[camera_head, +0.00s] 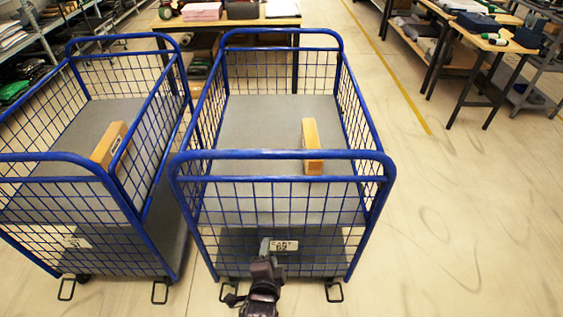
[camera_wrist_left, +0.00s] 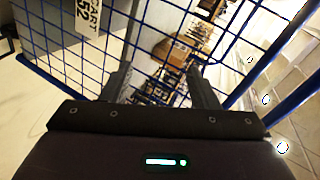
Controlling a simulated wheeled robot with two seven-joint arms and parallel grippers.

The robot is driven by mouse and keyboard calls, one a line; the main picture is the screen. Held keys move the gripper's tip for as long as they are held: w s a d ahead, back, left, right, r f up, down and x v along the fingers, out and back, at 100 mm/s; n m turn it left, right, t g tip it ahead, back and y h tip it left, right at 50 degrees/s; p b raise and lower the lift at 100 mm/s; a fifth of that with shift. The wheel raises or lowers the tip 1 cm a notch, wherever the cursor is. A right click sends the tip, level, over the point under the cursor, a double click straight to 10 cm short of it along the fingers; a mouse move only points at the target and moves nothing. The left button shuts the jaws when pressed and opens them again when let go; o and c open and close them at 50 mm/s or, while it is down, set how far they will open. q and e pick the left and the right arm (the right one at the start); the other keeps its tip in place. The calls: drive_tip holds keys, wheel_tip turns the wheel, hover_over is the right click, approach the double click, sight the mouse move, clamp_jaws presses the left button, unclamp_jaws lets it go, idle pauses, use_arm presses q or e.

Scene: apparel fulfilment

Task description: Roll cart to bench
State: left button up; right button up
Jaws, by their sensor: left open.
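A blue wire cart (camera_head: 283,155) with a grey deck stands in the middle of the head view. A white label (camera_head: 284,246), apparently reading CART 52, hangs low on its near side; the label also shows at upper left in the left wrist view (camera_wrist_left: 87,16). My left gripper (camera_head: 266,258) is in front of this near side, by the label. In the left wrist view its fingers (camera_wrist_left: 160,84) are apart, facing the blue mesh; I cannot tell whether they touch it. A wooden-topped bench (camera_head: 228,21) stands behind the cart. My right gripper is not in view.
A second blue cart (camera_head: 85,168) stands close on the left, holding a cardboard box (camera_head: 109,145). Another box (camera_head: 312,146) is in the middle cart. More benches (camera_head: 470,45) stand at back right. Shelving is at far left. The floor on the right is clear.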

use_arm(q)
wheel_tip(320, 180, up, 13)
drive_tip(key=w+d+m+t, duration=0.2)
drive_tip(key=d, duration=0.1)
drive_tip(key=t+y+p, duration=0.1)
drive_tip(key=t+p, duration=0.1)
approach(282, 157)
drive_tip(key=s, duration=0.4)
drive_tip(key=w+b, duration=0.4)
drive_tip(key=w, duration=0.1)
drive_tip(key=w+b, duration=0.3)
drive_tip(key=shift+w+f, duration=0.1)
drive_tip(key=shift+f, duration=0.2)
drive_tip(key=w, duration=0.1)
drive_tip(key=w+p, duration=0.1)
drive_tip(key=w, duration=0.1)
drive_tip(key=shift+w+r, duration=0.3)
drive_tip(key=shift+w, duration=0.1)
drive_tip(key=shift+w+f, duration=0.1)
drive_tip(key=shift+w, duration=0.9)
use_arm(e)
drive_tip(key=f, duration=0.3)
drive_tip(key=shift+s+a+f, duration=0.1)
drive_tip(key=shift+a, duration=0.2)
use_arm(q)
drive_tip(key=shift+c, duration=0.3)
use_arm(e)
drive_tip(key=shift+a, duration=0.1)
